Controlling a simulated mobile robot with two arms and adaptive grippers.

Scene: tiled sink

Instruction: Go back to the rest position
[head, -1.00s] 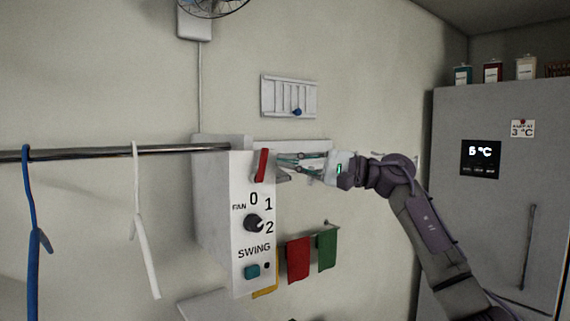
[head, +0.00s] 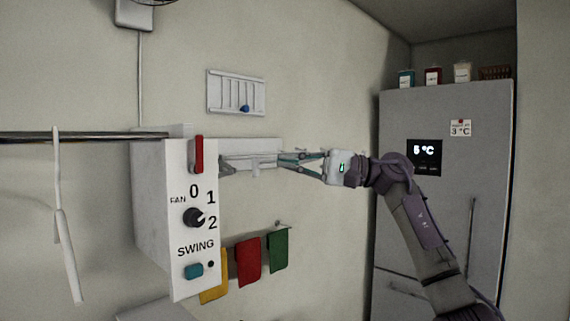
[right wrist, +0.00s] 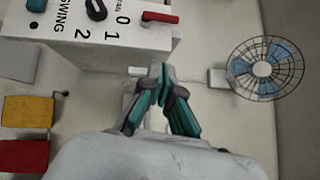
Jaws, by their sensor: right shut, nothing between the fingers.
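My right gripper (head: 284,160) is shut and empty in the head view, level with the top of the white control box and to its right. In the right wrist view the fingers of the right gripper (right wrist: 157,72) meet at their tips, below the box's edge. The white control box (head: 180,250) carries a red lever (head: 199,154), a black fan knob (head: 193,217) and a teal swing button (head: 193,271). The red lever stands upright in the head view. My left gripper is not in view.
A metal rail (head: 70,136) with a white hanger (head: 66,240) runs left of the box. Yellow, red (head: 249,262) and green cloths hang below. A grey fridge (head: 440,220) stands at the right. A fan (right wrist: 264,68) shows in the wrist view. Wall space right of the cloths is clear.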

